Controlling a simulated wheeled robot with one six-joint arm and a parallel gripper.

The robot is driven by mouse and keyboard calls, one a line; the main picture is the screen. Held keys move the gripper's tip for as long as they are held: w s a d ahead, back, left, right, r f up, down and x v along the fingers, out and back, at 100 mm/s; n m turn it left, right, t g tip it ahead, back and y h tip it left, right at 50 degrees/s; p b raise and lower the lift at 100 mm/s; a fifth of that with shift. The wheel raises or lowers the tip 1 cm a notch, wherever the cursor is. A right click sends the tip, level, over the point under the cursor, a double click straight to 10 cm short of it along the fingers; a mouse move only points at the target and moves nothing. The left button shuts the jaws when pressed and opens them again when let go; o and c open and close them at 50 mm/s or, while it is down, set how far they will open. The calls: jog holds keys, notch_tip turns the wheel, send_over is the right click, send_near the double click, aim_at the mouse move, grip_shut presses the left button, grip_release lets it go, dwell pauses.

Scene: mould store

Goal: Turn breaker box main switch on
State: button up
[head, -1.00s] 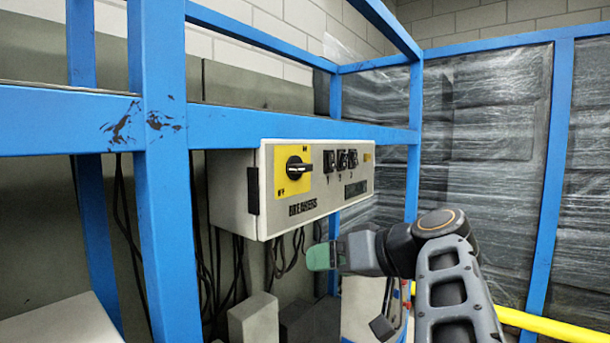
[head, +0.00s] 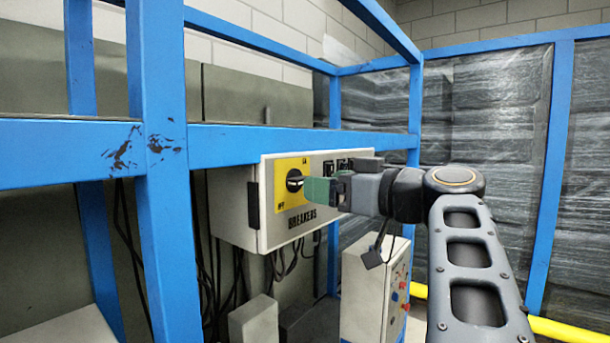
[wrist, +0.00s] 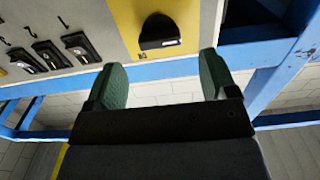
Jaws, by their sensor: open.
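The breaker box (head: 263,205) is a pale grey box mounted under a blue rail, marked "BREAKERS". Its main switch (head: 293,180) is a black rotary knob on a yellow plate (head: 281,203). My gripper (head: 312,188) reaches in from the right with green fingertips close to the knob's right side, partly covering the plate and box front. In the wrist view the two green fingers (wrist: 164,80) are spread with nothing between them. The knob (wrist: 159,32) lies ahead of and between them, apart from both. In the head view I cannot tell whether the fingers touch the knob.
Small black breaker switches (wrist: 80,45) sit beside the knob, partly hidden by my arm in the head view. Blue frame posts (head: 163,230) stand left of the box. A grey control box with coloured buttons (head: 372,290) stands below. Cables hang under the breaker box.

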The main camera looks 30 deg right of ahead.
aim_at(299, 181)
jog(key=shift+p+x, duration=0.8)
jog(key=shift+x, duration=1.95)
jog(key=c, duration=0.9)
